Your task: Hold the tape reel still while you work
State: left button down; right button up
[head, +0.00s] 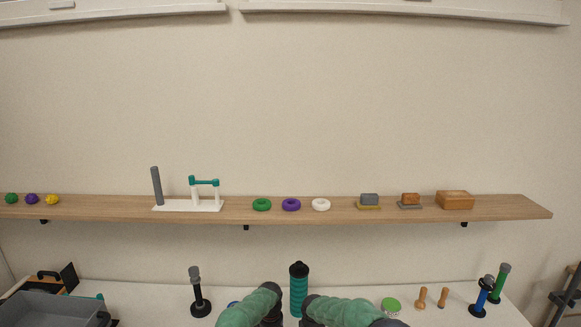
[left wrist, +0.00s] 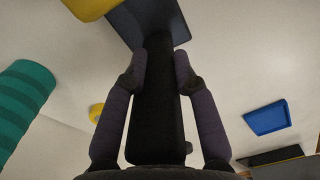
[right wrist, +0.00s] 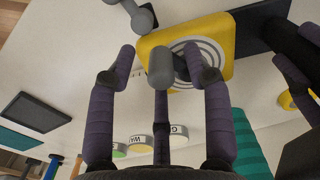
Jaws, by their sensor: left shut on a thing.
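The tape reel (right wrist: 220,27) has a yellow body with pale rings on its face, seen in the right wrist view. A grey crank knob (right wrist: 160,66) stands out from it. A dark handle (left wrist: 157,115) runs up from my left gripper (left wrist: 160,60) to a dark blue-grey part (left wrist: 135,18), with yellow beside it. My left gripper is shut on this handle. My right gripper (right wrist: 160,52) is open, its fingers apart on either side of the knob without visible contact. In the head view the reel and both gripper tips are hidden or out of frame.
A teal striped bottle (head: 299,285) stands between my arms. A grey bin (head: 55,308) is at the left, a dark stand (head: 198,300) nearby. Several tools, including a blue one (head: 483,295), stand at the right. A wooden shelf (head: 400,212) with several objects hangs behind.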

jog(key=shift+r, duration=0.1)
jog(key=shift+r, duration=2.4)
notch_tip(320, 180, up, 12)
jog(key=shift+c, duration=0.4)
notch_tip(320, 180, down, 17)
jog(key=c, duration=0.7)
jog(key=shift+c, duration=0.2)
